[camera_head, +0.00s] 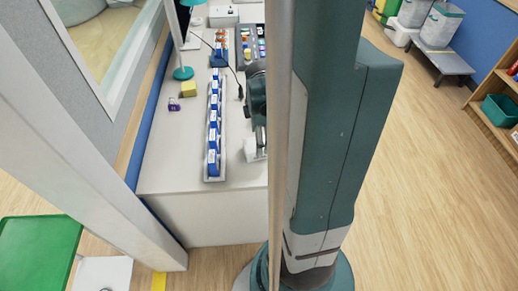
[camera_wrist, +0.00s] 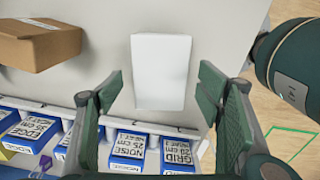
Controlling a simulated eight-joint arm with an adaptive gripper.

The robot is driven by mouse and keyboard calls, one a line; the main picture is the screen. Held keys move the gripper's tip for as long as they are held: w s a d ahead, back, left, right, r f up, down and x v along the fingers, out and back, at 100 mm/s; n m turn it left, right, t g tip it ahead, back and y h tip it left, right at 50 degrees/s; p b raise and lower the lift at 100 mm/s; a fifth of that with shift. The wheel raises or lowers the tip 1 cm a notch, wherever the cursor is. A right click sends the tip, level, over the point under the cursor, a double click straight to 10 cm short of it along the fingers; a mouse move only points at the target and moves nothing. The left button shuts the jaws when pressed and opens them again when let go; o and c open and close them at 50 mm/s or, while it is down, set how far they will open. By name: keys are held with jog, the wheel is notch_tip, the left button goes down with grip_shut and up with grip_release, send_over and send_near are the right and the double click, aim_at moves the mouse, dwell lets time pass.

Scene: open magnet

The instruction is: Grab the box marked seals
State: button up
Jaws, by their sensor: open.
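No label reading "seals" can be made out in either view. A plain white box (camera_wrist: 160,72) lies on the table in the wrist view, with no writing visible on the face I see. My gripper (camera_wrist: 157,95) is open, its two green fingers apart on either side of the white box's near part in the picture; I cannot tell how far above it they are. In the head view the gripper is largely hidden behind my column.
A tray (camera_head: 214,179) holds a row of blue-and-white boxes. In the wrist view, these include boxes marked EDGE (camera_wrist: 27,133), NOISE (camera_wrist: 127,150) and GRID (camera_wrist: 178,154). A yellow block (camera_head: 189,89) and a purple item (camera_head: 174,104) stand left of the tray. The table's near end is clear.

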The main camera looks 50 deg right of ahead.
jog(key=shift+a+f+b, duration=0.1)
jog(key=shift+f+b, duration=0.4)
jog(key=shift+f, duration=1.4)
jog(key=c, duration=1.1)
